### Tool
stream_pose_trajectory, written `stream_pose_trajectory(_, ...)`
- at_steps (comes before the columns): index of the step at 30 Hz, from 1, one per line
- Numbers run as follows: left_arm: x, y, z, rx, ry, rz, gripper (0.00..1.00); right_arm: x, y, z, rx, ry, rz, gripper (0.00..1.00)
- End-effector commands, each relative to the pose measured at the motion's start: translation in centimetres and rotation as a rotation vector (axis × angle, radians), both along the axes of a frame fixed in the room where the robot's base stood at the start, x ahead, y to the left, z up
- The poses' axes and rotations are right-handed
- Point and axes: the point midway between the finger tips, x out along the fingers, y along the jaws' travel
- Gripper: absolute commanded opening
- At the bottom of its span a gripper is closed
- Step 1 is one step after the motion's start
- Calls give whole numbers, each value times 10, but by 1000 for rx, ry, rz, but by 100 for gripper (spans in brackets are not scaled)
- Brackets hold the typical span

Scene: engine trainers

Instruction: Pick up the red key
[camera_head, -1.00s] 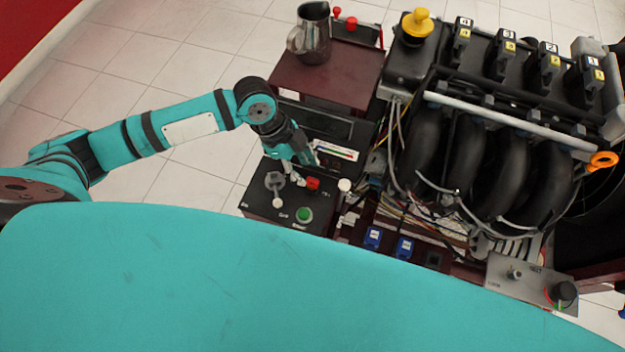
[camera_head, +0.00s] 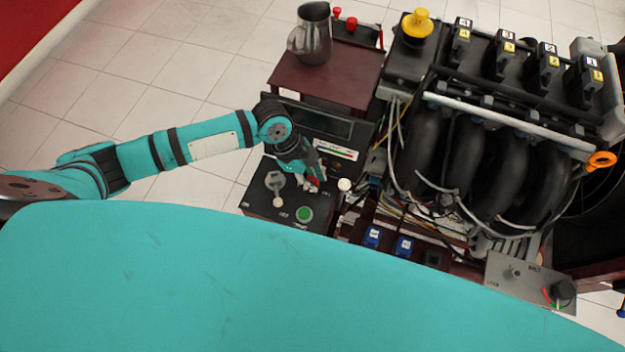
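The red key (camera_head: 313,182) is a small red piece on the top of the black control box (camera_head: 258,205), left of the engine. My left gripper (camera_head: 312,180) comes down from the upper left, right at the key. Its fingers cover part of the key, and red shows between and below the fingertips. They are too small here to tell whether they touch or grip the key. My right gripper is not in view.
A green button (camera_head: 304,214), a grey knob (camera_head: 275,181) and a white knob (camera_head: 344,185) are close by. A metal jug (camera_head: 313,34) stands on the dark red shelf (camera_head: 335,82) behind. The engine (camera_head: 480,150) fills the right side.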

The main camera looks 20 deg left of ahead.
Motion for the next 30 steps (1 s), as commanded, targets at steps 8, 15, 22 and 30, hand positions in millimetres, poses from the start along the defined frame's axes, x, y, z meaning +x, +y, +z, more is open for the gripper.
stream_pose_trajectory(8, 0, 0, 0, 0, 0, 0, 0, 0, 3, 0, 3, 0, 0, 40)
stream_pose_trajectory(15, 0, 0, 3, 0, -1, 0, 0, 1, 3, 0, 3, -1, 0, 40)
stream_pose_trajectory(22, 1, 0, 24, -1, -3, -1, 0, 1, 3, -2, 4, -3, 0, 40)
stream_pose_trajectory(30, -33, -31, 39, -5, 1, -6, 0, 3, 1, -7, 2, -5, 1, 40)
